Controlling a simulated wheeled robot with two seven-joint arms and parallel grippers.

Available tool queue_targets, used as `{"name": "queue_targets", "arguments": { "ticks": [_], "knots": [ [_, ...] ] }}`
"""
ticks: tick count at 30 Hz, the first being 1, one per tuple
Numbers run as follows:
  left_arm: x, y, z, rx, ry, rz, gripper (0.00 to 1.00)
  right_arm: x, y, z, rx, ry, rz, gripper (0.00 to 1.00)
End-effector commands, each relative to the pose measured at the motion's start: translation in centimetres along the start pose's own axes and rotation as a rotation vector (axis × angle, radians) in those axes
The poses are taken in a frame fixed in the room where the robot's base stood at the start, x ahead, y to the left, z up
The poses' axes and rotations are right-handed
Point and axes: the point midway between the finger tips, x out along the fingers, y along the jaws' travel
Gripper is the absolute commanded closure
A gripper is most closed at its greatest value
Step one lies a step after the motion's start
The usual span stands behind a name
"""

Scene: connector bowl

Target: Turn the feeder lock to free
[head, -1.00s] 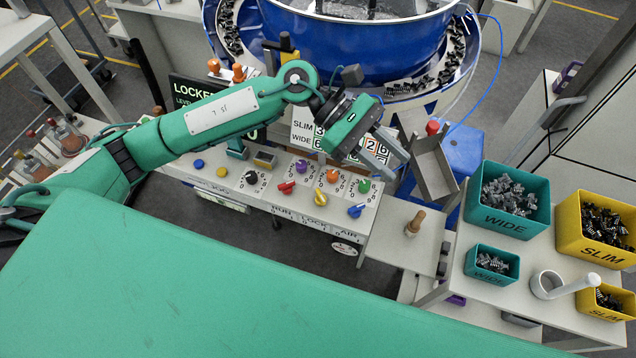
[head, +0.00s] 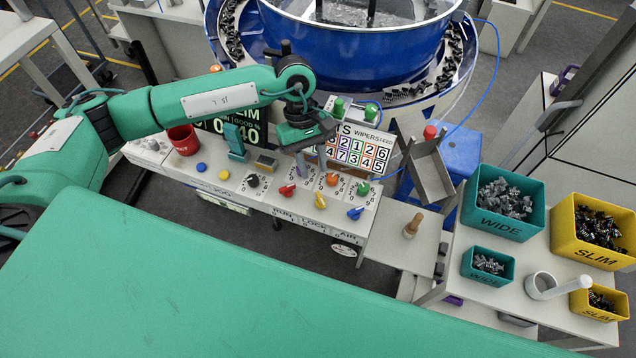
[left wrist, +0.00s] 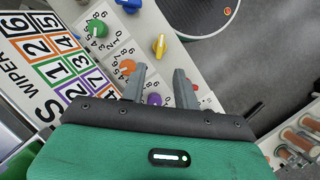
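The yellow lever knob (head: 320,200) sits above the LOCK label (head: 312,220) on the white control panel (head: 225,184). It also shows in the left wrist view (left wrist: 160,46), beyond the fingertips. A red lever (head: 287,190) is to its left above RUN, and a blue lever (head: 356,212) to its right above AIR. My left gripper (head: 309,163) is over the back of the panel, near the purple dial. In the left wrist view its fingers (left wrist: 158,74) are apart, with the purple dial (left wrist: 153,99) showing between them. It holds nothing visible. My right gripper is out of view.
Orange (head: 332,179) and green (head: 363,188) dials stand behind the levers. A wipers number board (head: 352,148) and the blue bowl feeder (head: 360,55) are behind the panel. A wooden-handled tool (head: 413,225) and part bins (head: 503,200) are to the right.

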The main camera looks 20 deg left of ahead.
Motion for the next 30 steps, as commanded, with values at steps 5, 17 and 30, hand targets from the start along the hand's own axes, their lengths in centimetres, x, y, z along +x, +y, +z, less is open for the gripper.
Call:
{"name": "queue_targets", "arguments": {
  "ticks": [5, 17, 30],
  "knots": [
    [3.5, 0.0, 0.2, -0.001, -0.004, -0.002, 0.69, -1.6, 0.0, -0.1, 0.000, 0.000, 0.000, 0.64],
    [7.2, 0.1, 0.1, -0.001, -0.001, 0.002, 0.69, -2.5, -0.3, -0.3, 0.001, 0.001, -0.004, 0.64],
    [7.2, 0.1, 0.0, 0.000, -0.001, 0.002, 1.00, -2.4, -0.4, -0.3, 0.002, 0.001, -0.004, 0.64]
  ]
}}
